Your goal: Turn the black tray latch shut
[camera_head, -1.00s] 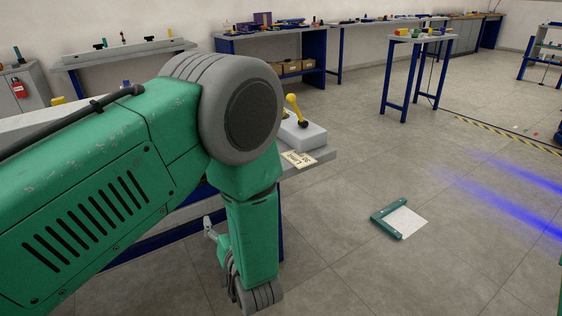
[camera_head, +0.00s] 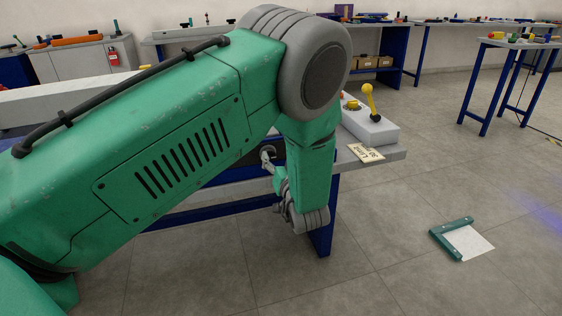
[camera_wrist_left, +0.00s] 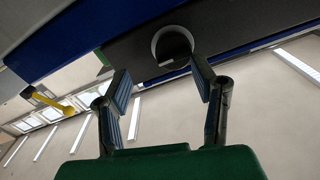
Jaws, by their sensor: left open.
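A black tray or panel (camera_wrist_left: 125,50) hangs under the blue-edged table, in the left wrist view. On it is a dark round part with a pale rim (camera_wrist_left: 172,46), which appears to be the latch; how it is turned I cannot tell. My left gripper (camera_wrist_left: 163,87) is open and empty, with its two fingers apart, below and to either side of the round part, not visibly touching it. In the head view the left gripper (camera_head: 267,160) is small and partly hidden by my green arm, near the table's underside. My right gripper is out of view.
A grey box (camera_head: 372,126) with a yellow-knobbed lever (camera_head: 369,103) stands on the table corner (camera_head: 388,158), beside a paper label (camera_head: 366,152). Blue table legs (camera_head: 320,238) stand below. A green-edged white square (camera_head: 465,240) lies on the floor. The floor to the right is mostly clear.

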